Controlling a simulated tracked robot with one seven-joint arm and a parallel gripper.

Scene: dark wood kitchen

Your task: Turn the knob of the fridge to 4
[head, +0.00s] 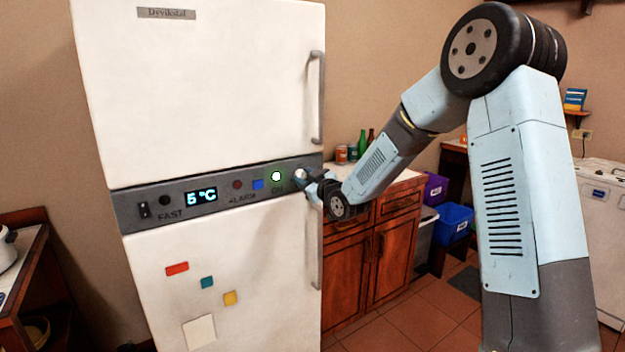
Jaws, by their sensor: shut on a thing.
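The white fridge (200,90) stands upright with its doors closed. A grey control panel (225,182) runs across it between the upper and lower doors. The panel's display (201,196) reads 5 °C in blue. The knob (299,175) is a small pale round shape at the panel's right end. My gripper (304,180) reaches in from the right and is shut on the knob. The fingers partly cover the knob, so its marking cannot be made out.
A green-lit button (276,176) and a blue button (258,184) sit just left of the knob. Door handles (316,98) rise above and below my gripper. A wooden cabinet (372,240) with bottles and jars on top stands right of the fridge.

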